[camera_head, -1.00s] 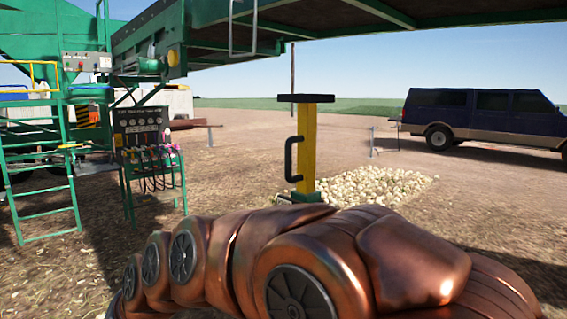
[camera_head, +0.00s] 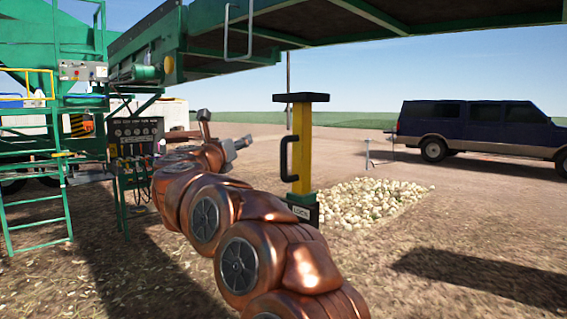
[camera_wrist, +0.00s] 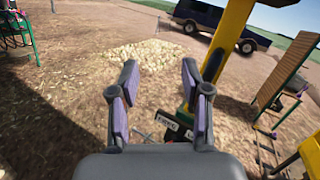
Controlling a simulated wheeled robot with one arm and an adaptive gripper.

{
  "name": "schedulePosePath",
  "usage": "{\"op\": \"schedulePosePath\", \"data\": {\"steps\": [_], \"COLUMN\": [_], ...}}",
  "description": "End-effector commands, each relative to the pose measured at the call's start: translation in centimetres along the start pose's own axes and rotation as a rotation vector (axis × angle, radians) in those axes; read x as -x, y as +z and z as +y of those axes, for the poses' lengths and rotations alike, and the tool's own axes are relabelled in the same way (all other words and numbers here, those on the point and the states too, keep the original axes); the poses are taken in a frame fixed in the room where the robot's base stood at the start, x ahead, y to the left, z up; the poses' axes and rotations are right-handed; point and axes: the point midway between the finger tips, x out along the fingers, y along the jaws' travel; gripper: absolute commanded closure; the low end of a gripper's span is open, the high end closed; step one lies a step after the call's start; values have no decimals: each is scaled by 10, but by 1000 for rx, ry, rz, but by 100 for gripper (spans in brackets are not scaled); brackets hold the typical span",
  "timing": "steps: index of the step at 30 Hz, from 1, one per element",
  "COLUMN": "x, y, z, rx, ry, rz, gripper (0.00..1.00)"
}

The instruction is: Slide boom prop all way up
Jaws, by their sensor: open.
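The boom prop is a yellow post (camera_head: 302,150) with a black flat top plate (camera_head: 301,97) and a black side handle (camera_head: 289,158). It stands upright in a dark, labelled base sleeve (camera_head: 303,208), below the green boom (camera_head: 350,28) with a gap between plate and boom. My gripper (camera_head: 222,134) is left of the post in the head view, apart from the handle. In the wrist view my gripper (camera_wrist: 157,95) is open and empty, its purple pads spread. The yellow post (camera_wrist: 228,40) is just right of the fingers there; the top plate is out of that view.
A pile of onions (camera_head: 365,202) lies on the ground behind the prop. A dark blue vehicle (camera_head: 480,125) is parked at the right. A control panel (camera_head: 137,133) and a green ladder (camera_head: 35,190) stand at the left. Open dirt lies right of the prop.

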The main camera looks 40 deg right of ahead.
Motion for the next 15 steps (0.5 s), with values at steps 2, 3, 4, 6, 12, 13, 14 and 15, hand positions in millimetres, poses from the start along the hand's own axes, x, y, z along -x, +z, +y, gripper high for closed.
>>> {"op": "schedulePosePath", "data": {"steps": [2,3,4,6,12,13,14,15], "x": [-10,-13,-15,-16,-23,-26,-29,-33], "y": [-24,-34,-42,-55,-68,-69,-69,-70], "z": [-21,-30,-35,-46,-60,-61,-62,-64], "rx": [-92,-129,-151,-191,-239,-240,-240,-240], "ry": [-106,-153,-180,-238,-301,-302,-303,-303], "rz": [67,96,114,146,179,180,180,179], "gripper": [52,52,52,52,52,52,52,52]}}
